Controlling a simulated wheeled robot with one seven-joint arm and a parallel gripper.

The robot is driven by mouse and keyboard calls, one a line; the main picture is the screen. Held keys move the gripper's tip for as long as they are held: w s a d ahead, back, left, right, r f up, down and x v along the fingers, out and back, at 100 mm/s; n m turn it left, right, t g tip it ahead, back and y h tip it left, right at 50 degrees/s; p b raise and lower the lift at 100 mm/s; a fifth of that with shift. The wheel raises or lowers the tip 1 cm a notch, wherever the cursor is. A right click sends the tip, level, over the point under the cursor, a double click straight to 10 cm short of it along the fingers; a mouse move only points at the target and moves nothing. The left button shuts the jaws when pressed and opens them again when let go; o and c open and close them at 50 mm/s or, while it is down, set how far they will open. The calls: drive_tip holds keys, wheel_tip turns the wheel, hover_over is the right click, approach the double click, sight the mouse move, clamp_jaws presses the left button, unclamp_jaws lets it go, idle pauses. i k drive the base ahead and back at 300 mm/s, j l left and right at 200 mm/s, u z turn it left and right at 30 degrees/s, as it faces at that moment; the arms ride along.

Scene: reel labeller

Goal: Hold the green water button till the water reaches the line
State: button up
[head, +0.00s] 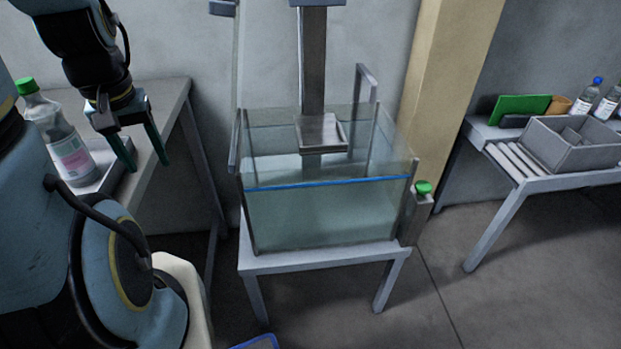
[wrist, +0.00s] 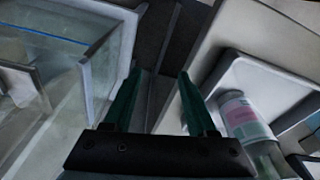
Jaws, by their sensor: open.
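The green water button (head: 423,187) sits on top of a grey post at the right front corner of the glass tank (head: 320,222). A blue line (head: 325,184) runs across the tank's front wall. Pale greenish water shows in the tank, but I cannot tell its exact level against the line. My gripper (head: 146,158) is open and empty over the left table, well to the left of the tank and far from the button. In the wrist view my gripper (wrist: 157,85) points down between the tank (wrist: 95,60) and the table; the button is not in that view.
A bottle with a green cap (head: 58,135) stands in a tray on the left table (head: 165,100). A metal platform (head: 320,133) hangs on a column over the tank. The right table (head: 500,165) holds a grey divided box (head: 570,145), a green board (head: 520,107) and bottles.

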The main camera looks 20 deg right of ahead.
sight(422, 188)
drive_tip(key=l+z, duration=0.4)
drive_tip(key=l, duration=0.85)
drive_tip(key=k, duration=0.05)
